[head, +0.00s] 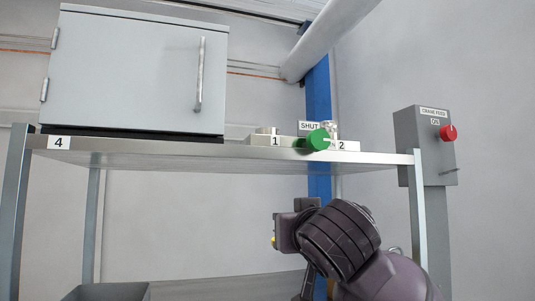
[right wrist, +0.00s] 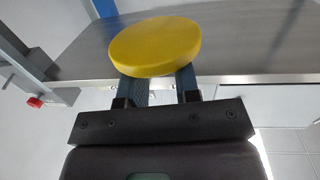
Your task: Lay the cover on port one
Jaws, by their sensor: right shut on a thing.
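The cover looks to be the yellow round disc (right wrist: 155,45) in the right wrist view. My right gripper (right wrist: 160,82) is shut on it, with the two fingers at its near edge. My left gripper is not in view.
The metal shelf (head: 190,152) carries a grey cabinet (head: 130,70), a green knob (head: 318,139) by a "SHUT" sign, and port two's label (head: 342,145). A control box (head: 421,150) with a red knob stands right. A dark bin (head: 105,292) sits low left.

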